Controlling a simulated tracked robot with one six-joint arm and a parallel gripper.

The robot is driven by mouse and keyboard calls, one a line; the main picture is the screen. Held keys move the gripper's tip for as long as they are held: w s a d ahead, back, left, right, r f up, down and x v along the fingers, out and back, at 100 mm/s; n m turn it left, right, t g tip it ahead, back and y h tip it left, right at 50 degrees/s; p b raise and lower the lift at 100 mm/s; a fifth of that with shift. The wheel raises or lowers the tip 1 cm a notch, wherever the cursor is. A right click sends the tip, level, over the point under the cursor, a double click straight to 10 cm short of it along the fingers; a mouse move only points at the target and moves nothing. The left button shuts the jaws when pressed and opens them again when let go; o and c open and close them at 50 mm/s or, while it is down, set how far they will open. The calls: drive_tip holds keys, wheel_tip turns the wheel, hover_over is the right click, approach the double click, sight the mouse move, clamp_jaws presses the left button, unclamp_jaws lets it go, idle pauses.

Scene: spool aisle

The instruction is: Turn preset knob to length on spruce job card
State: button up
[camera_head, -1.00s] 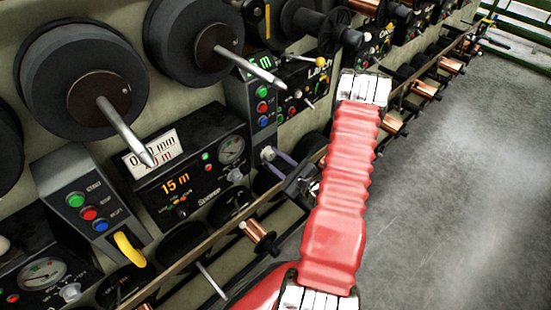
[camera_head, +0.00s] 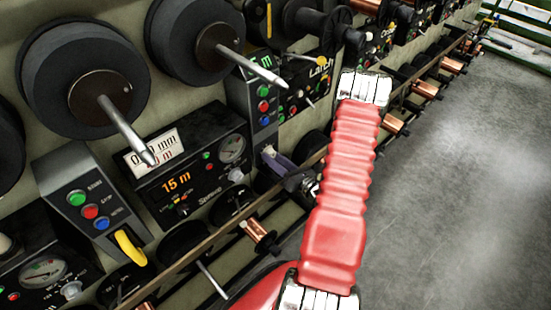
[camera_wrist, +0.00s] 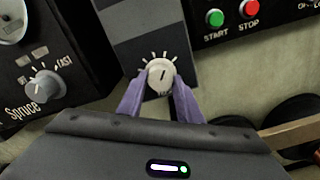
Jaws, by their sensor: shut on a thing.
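The preset knob (camera_wrist: 161,75) is a pale round dial with tick marks around it and a dark pointer line that points up, slightly right. My gripper (camera_wrist: 159,88) has its purple fingers shut on the knob, one on each side. In the head view the fingers (camera_head: 279,163) reach the knob (camera_head: 268,151) on the narrow panel right of the Spruce unit. The Spruce unit (camera_head: 207,158) shows an orange 15 m. The white job card (camera_head: 155,150) above it has a black mm line and a red m line; a spindle tip partly covers it, and its numbers are unclear.
A grey speed knob (camera_wrist: 43,87) sits on the Spruce panel at left in the wrist view. Start and stop buttons (camera_wrist: 232,13) are at upper right. A long rail (camera_head: 205,262) with copper spools runs below. The floor (camera_head: 450,190) at right is clear.

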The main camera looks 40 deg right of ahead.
drive_tip(key=shift+r+m, duration=0.15)
drive_tip(key=shift+m, duration=2.05)
drive_tip(key=shift+d, duration=0.1)
drive_tip(key=o, duration=1)
drive_tip(key=shift+o, duration=0.2)
drive_tip(key=s, duration=1.3)
drive_tip(key=shift+s, duration=0.35)
drive_tip(key=shift+d, duration=0.1)
